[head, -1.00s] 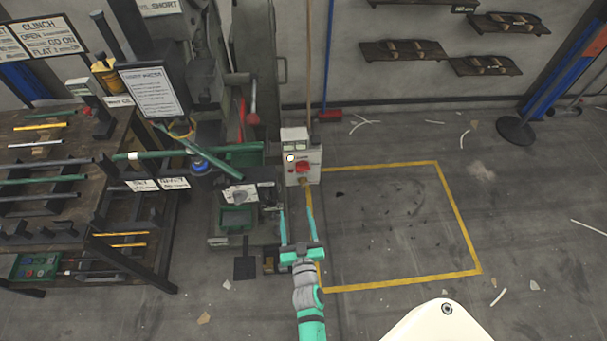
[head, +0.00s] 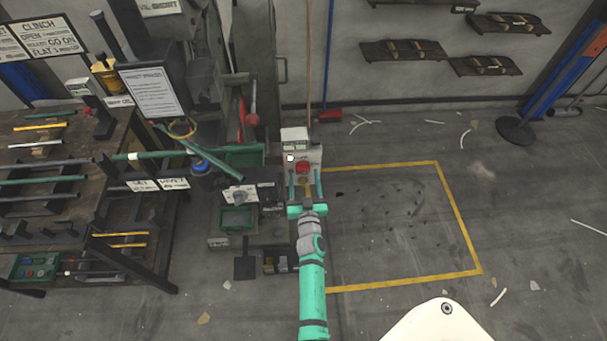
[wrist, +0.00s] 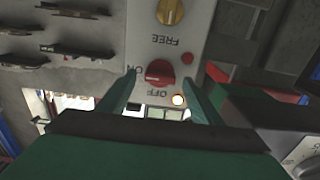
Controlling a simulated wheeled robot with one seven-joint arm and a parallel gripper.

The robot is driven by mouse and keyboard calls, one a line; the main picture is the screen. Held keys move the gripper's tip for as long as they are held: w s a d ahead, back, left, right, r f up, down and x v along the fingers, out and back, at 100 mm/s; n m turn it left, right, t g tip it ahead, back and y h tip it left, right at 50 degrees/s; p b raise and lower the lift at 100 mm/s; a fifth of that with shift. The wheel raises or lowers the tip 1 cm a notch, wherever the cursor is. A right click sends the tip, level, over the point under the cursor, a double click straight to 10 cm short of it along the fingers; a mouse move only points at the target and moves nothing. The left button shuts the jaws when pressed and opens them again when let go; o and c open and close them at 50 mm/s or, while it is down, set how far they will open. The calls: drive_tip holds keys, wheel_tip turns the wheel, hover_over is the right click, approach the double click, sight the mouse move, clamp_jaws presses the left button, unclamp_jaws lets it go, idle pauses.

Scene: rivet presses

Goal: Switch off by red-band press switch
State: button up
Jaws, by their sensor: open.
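The switch box (head: 315,153) is a pale upright box beside the press, with a red rotary knob (head: 303,167) on its face and a lit lamp (head: 291,158). The wrist view shows the red knob (wrist: 159,73) upside down, with ON and OFF lettering, a small red button (wrist: 187,58) and a yellow knob (wrist: 170,11) by the word FREE. My gripper (head: 305,174) is open in front of the box. Its two fingers lie either side of the red knob in the picture. I cannot tell whether they touch it. No red band is clear on the box.
The press (head: 205,85) stands left of the box, with a red-knobbed lever (head: 253,119) and a green bin (head: 236,218) low down. A rack table (head: 40,145) with rods is further left.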

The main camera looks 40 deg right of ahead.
drive_tip(key=shift+x, duration=0.8)
drive_tip(key=c, duration=1.1)
drive_tip(key=shift+o, duration=0.2)
